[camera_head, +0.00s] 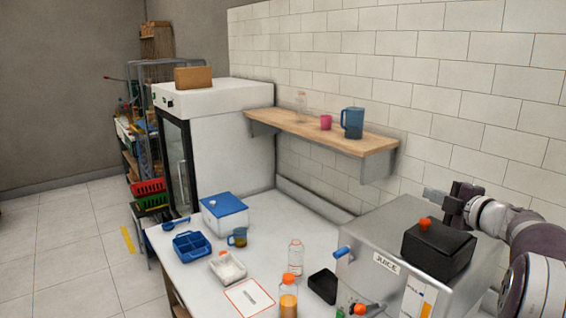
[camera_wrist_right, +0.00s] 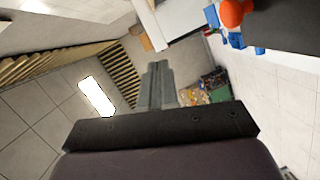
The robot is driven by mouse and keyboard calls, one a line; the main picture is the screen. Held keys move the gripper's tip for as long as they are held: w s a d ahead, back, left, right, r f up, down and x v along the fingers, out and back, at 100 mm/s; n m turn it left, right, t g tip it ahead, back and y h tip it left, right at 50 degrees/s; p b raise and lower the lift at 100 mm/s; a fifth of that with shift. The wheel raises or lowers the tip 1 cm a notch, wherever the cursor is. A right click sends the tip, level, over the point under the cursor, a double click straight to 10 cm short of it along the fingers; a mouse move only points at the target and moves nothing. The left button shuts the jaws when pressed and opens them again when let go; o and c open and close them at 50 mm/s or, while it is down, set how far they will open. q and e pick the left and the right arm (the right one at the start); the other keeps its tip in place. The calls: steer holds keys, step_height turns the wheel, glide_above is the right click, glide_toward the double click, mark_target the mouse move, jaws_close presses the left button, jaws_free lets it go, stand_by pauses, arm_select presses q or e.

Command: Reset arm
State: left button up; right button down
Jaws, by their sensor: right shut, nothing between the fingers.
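My right arm comes in from the right edge of the head view. Its dark gripper (camera_head: 453,202) is raised behind the black lid of the juicer, near the tiled wall. In the right wrist view the two fingers (camera_wrist_right: 157,72) are together with nothing between them. The silver juicer (camera_head: 372,280), labelled JUICE, stands at the front right of the table. Its black lid (camera_head: 438,250) has an orange knob. My left gripper is not in view.
The white table (camera_head: 180,262) carries a blue-lidded box (camera_head: 224,214), a blue divided tray (camera_head: 192,245), a juice bottle (camera_head: 288,300) and a black tray (camera_head: 323,286). A fridge stands behind.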

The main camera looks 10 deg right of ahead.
steer(key=w+a+f+m+h+b, duration=0.1)
steer(key=w+a+f+m+h, duration=0.1)
steer(key=a+f+m+h, duration=0.35)
steer(key=s+a+f+m+g, duration=0.3)
steer(key=s+a+f+m, duration=0.15)
steer(key=f, duration=0.25)
steer(key=s+a+f+m+g, duration=0.3)
steer(key=a+f+m, duration=0.1)
steer(key=a+f, duration=0.2)
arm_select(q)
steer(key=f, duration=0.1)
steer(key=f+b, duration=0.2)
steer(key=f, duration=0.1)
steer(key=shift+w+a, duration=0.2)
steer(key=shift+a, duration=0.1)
arm_select(e)
steer(key=s+a+f+m+g+y, duration=0.1)
steer(key=s+a+f+g, duration=0.3)
steer(key=s, duration=0.7)
steer(key=s+a+f+m+g+y, duration=0.1)
steer(key=s+a+f+m+g, duration=0.1)
steer(key=s+a+f+g, duration=0.2)
steer(key=s+a+f, duration=0.3)
steer(key=s+f, duration=0.1)
steer(key=s, duration=0.3)
steer(key=shift+s+a+f+m+g, duration=0.3)
steer(key=shift+s+f, duration=0.1)
